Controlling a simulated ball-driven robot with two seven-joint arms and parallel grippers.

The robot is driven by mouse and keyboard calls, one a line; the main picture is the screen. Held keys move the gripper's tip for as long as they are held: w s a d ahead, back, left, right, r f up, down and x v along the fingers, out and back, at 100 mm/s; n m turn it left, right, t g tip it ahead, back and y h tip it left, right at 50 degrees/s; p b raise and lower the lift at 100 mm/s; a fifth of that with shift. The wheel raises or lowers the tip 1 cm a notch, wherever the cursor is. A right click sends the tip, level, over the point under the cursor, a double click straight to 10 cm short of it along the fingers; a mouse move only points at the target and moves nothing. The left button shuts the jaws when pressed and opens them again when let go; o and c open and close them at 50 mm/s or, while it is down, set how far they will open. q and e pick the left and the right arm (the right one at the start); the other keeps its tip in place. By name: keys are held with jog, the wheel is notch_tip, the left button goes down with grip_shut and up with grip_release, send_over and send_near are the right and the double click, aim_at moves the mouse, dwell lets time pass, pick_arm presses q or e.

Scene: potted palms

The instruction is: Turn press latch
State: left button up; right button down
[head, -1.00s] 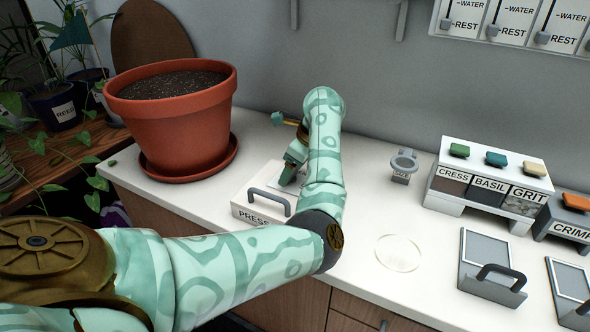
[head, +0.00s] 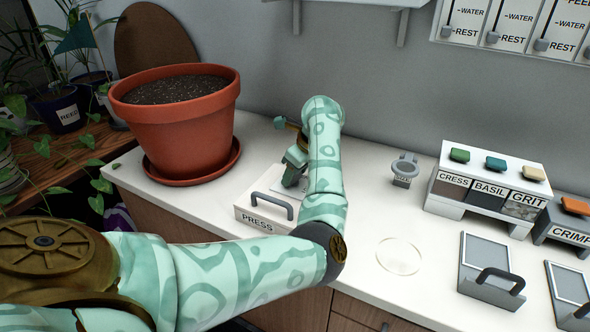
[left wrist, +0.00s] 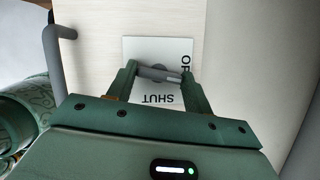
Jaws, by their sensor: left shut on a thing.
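The press (head: 250,208) is a white box lettered PRESS, with a grey bar handle (head: 272,198) at its front; the handle also shows at the left of the left wrist view (left wrist: 57,65). On its top is a pale plate lettered SHUT, with a second word partly hidden (left wrist: 157,47). The grey latch bar (left wrist: 158,74) lies crosswise over the plate, slightly tilted. My left gripper (left wrist: 160,76) is shut on the latch, one finger at each end. In the head view my left gripper (head: 293,168) is partly hidden by my forearm. My right gripper is not in view.
A large terracotta pot (head: 180,125) stands left of the press. A grey ring holder (head: 404,170), a clear disc (head: 399,256), CRESS, BASIL and GRIT bins (head: 487,185) and grey handled trays (head: 490,270) are to the right. The counter between press and disc is largely covered by my arm.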

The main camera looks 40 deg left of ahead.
pick_arm(q)
jog(key=m+p, duration=0.1)
jog(key=m+t+p, duration=0.1)
jog(key=m, duration=0.1)
jog(key=m+p, duration=0.1)
jog(key=shift+s+r+t, duration=0.15)
jog(key=shift+r+t, duration=0.1)
jog(key=shift+t, duration=0.15)
jog(key=m+t+p, duration=0.1)
jog(key=m+p, duration=0.1)
jog(key=m, duration=0.2)
jog(key=shift+s+h+p, duration=0.1)
jog(key=shift+h+p, duration=0.3)
jog(key=m+t+h+p, duration=0.1)
jog(key=m+p, duration=0.2)
jog(key=m, duration=0.1)
jog(key=shift+a, duration=0.15)
jog(key=shift+s+a+f+m+t+h+p, duration=0.1)
jog(key=shift+m+t+h+p, duration=0.2)
jog(key=shift+m+p, duration=0.4)
jog(key=shift+f+m+t+h+p, duration=0.15)
jog(key=shift+m+h+p, duration=0.25)
jog(key=shift+m, duration=0.6)
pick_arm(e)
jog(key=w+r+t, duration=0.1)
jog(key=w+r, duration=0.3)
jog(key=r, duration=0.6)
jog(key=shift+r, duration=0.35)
pick_arm(q)
jog(key=o, duration=1)
